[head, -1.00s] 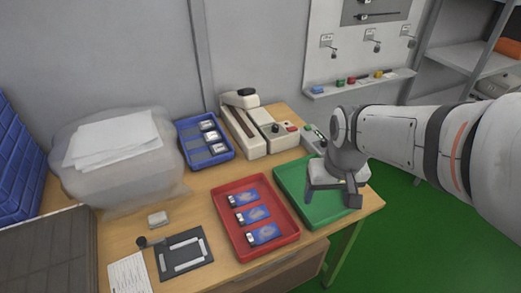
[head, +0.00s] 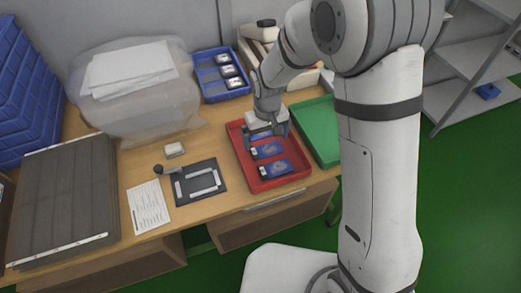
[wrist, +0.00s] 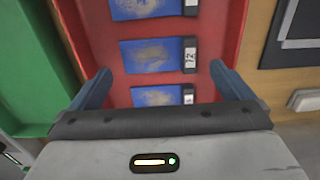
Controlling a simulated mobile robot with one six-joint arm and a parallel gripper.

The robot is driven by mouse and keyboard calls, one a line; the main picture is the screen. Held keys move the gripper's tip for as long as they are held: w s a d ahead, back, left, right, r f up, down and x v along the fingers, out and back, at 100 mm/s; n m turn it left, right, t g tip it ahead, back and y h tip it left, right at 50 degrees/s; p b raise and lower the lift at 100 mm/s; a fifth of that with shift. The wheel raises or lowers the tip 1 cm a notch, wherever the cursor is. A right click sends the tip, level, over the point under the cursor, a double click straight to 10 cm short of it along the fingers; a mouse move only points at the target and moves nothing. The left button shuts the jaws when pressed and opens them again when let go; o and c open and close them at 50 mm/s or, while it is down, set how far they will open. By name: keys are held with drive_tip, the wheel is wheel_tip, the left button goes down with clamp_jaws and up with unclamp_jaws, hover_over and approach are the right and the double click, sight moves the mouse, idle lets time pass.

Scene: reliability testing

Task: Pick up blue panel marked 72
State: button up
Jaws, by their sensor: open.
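Blue panels with black-and-white end labels lie in a row in a red tray. In the wrist view, the middle panel (wrist: 150,54) shows the mark 72; it is also the middle one in the head view (head: 268,151). One panel (wrist: 143,8) is cut by the top edge of the wrist view, and another (wrist: 158,96) is partly hidden by my gripper. My gripper (wrist: 160,72) is open and empty, pointing down over the tray, its fingers spread either side of the row. In the head view my gripper (head: 268,131) is over the tray's back part.
The red tray (head: 287,183) has raised walls. A green tray (head: 318,128) stands right of it, and a dark fixture plate (head: 212,172) left. Behind are a blue tray (head: 239,94) with several parts and a beige device (head: 252,50).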

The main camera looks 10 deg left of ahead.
sight(266, 150)
wheel_tip(266, 150, down, 4)
drive_tip(key=shift+d+f, duration=0.1)
drive_tip(key=shift+c, duration=0.4)
drive_tip(key=c, duration=0.6)
